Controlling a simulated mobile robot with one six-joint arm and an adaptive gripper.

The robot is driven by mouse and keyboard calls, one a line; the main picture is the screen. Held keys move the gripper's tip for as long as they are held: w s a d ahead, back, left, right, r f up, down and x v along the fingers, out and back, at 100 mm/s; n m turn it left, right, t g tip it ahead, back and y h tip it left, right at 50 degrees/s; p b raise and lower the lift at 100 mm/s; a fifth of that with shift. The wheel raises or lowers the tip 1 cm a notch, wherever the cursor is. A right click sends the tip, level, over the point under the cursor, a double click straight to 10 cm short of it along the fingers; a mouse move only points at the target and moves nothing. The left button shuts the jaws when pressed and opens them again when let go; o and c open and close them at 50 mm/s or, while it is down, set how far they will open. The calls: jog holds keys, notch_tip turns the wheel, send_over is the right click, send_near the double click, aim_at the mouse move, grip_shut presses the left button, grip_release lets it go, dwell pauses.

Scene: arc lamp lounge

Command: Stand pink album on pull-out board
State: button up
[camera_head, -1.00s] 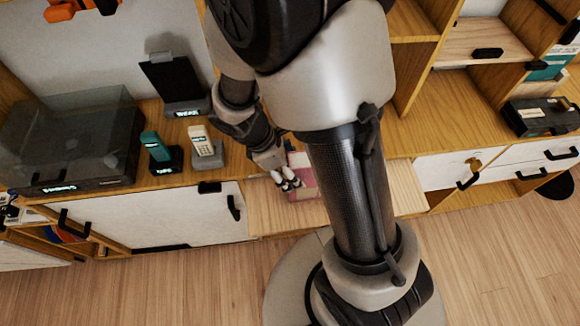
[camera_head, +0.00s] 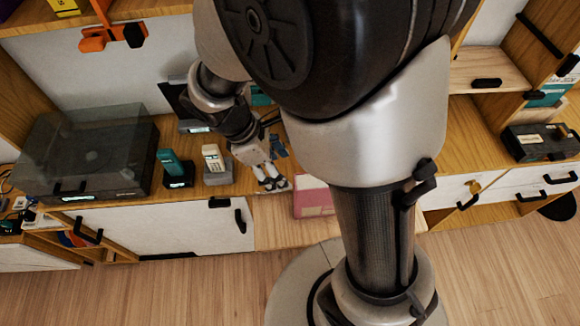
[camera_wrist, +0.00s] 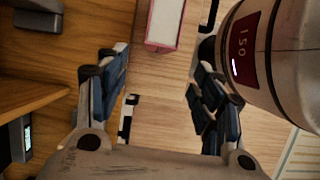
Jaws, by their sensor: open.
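The pink album (camera_head: 314,199) is on the pale pull-out board (camera_head: 275,234), partly hidden behind my arm in the head view. Its pink cover and a pale page edge (camera_wrist: 166,24) show at the top of the wrist view. It looks upright, though its far end is out of sight. My gripper (camera_head: 271,183) is open and empty, to the left of the album and apart from it. In the wrist view the fingers (camera_wrist: 160,78) are spread with bare board between them.
Two handsets, one teal (camera_head: 174,167) and one cream (camera_head: 214,162), stand on the counter left of my gripper. A turntable (camera_head: 85,155) is farther left. A black device (camera_head: 540,142) sits at the right. The board's left part is clear.

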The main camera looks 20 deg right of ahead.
jog(key=s+d+r+m+t+y, duration=0.1)
jog(key=s+r+m+t+y, duration=0.1)
jog(key=s+r+m, duration=0.3)
jog(key=s+d+r+m+t+y, duration=0.1)
jog(key=s+r+m+t+y, duration=0.1)
jog(key=s+r+m, duration=0.4)
notch_tip(320, 180, up, 5)
jog(key=m+t, duration=0.1)
jog(key=m, duration=0.2)
jog(key=shift+s+d+t, duration=0.15)
jog(key=shift+t, duration=0.25)
